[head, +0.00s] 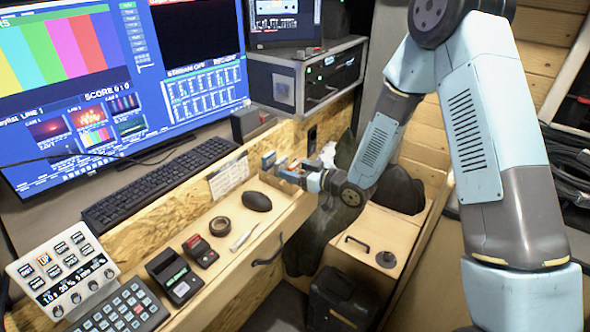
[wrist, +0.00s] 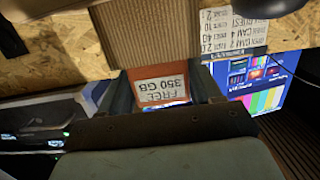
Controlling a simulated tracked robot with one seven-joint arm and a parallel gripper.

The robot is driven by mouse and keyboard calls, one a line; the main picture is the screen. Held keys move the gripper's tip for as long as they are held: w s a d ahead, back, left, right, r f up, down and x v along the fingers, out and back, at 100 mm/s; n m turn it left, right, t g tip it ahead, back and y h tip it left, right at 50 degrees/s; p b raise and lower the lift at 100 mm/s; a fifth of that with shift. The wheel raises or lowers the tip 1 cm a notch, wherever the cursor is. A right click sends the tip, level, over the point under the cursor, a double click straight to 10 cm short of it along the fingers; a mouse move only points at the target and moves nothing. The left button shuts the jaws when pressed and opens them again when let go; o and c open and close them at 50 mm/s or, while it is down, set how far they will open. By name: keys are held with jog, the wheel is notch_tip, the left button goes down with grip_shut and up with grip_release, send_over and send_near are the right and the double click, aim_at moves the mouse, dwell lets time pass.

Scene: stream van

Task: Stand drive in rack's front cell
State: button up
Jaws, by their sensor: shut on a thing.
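The black mouse (head: 257,201), tape roll (head: 220,226) and a keyboard (head: 160,182) lie left of my gripper. A paper label sheet (head: 229,177) is on the chipboard upright. A boxed electronics unit (head: 305,80) stands behind. Bare desk shows near the mouse.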

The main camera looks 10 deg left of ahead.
jog(key=shift+f, duration=0.25)
jog(key=o, duration=1.2)
jog(key=v, duration=1.4)
jog(key=w+d+r+m+t+h, duration=0.2)
jog(key=w+d+r+t+h, duration=0.1)
jog(key=w+d+r+h, duration=0.5)
jog(key=s+d+r+m+h, duration=0.45)
jog(key=d+r, duration=0.35)
jog(key=d, duration=0.3)
jog(key=s+d+r+m+g+h, duration=0.1)
jog(key=s+d+r+m+h, duration=0.25)
jog(key=s+d+r, duration=0.55)
jog(key=s+m+g, duration=0.1)
jog(key=s, duration=0.4)
jog(key=s+r+m+g, duration=0.1)
jog(key=s, duration=0.4)
jog(key=s+a+r+m+y, duration=0.1)
jog(key=s, duration=0.4)
jog(key=shift+s+r+g, duration=0.15)
jog(key=shift+r+g, duration=0.05)
jog(key=shift+g, duration=0.2)
